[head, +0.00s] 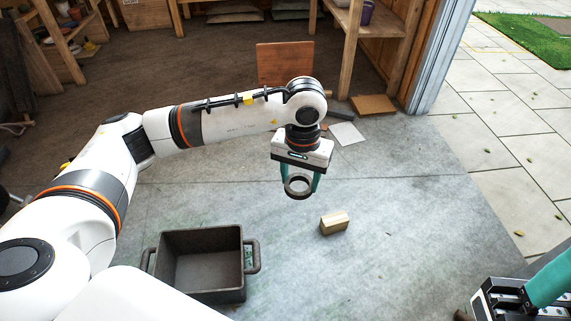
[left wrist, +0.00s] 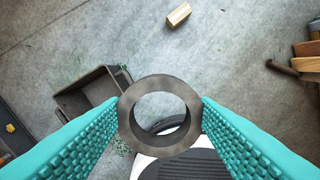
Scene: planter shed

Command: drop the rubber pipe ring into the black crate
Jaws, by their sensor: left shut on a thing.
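The rubber pipe ring is a dark grey ring (head: 298,194) held between the teal fingers of my left gripper (head: 299,184) in the head view. In the left wrist view the ring (left wrist: 159,82) sits between both fingertips, its hole facing the camera. My left gripper is shut on it, above the floor. The black crate (head: 158,262) stands on the floor, lower left of the ring in the head view, and looks empty. The left wrist view shows the crate (left wrist: 100,78) left of the ring, partly hidden by a finger. My right gripper (head: 530,300) shows only partly at the lower right.
A wooden block (head: 334,222) lies on the concrete floor right of the crate. A white sheet (head: 347,134) and a brown board (head: 374,105) lie farther back. Wooden shelving stands along the back. The floor between crate and block is clear.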

